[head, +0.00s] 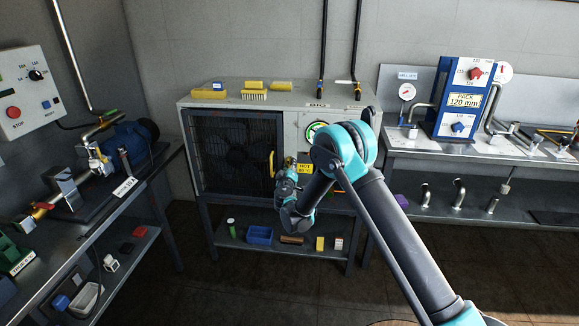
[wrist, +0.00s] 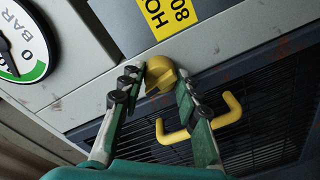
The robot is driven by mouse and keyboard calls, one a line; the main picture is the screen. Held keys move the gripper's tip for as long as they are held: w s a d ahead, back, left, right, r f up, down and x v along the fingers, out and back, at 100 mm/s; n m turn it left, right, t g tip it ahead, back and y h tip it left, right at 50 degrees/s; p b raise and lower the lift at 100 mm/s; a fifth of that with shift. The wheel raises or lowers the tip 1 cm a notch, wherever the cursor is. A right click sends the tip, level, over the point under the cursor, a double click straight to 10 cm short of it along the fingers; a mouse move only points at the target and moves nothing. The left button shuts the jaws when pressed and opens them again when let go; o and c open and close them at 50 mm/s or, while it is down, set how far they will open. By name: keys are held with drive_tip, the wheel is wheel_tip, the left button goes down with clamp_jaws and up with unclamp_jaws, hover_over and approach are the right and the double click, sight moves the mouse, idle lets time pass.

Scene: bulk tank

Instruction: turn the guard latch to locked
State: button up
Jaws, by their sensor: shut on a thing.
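The guard latch is a small yellow knob (wrist: 160,72) at the edge of the guard, in the wrist view. My gripper (wrist: 157,82) has one finger on either side of it and is shut on it. The fingers partly cover the latch, so I cannot tell which position it is in. The dark mesh guard (head: 232,150) is on the front of the grey cabinet, with a yellow handle (wrist: 205,122) beside the latch. In the head view my gripper (head: 289,170) is at the guard's right edge, and my arm hides part of the cabinet front.
A blue bin (head: 259,235) stands on the shelf below. Benches flank the cabinet on both sides.

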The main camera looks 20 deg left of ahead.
drive_tip(key=shift+s+n+h, duration=0.1)
drive_tip(key=shift+n+h, duration=0.4)
drive_tip(key=shift+n, duration=6.9)
drive_tip(key=shift+a, duration=0.1)
drive_tip(key=o, duration=1.2)
drive_tip(key=shift+r, duration=0.1)
drive_tip(key=shift+c, duration=0.2)
drive_tip(key=shift+s, duration=0.1)
drive_tip(key=v, duration=1.1)
drive_tip(key=shift+s, duration=0.35)
drive_tip(key=shift+r, duration=0.1)
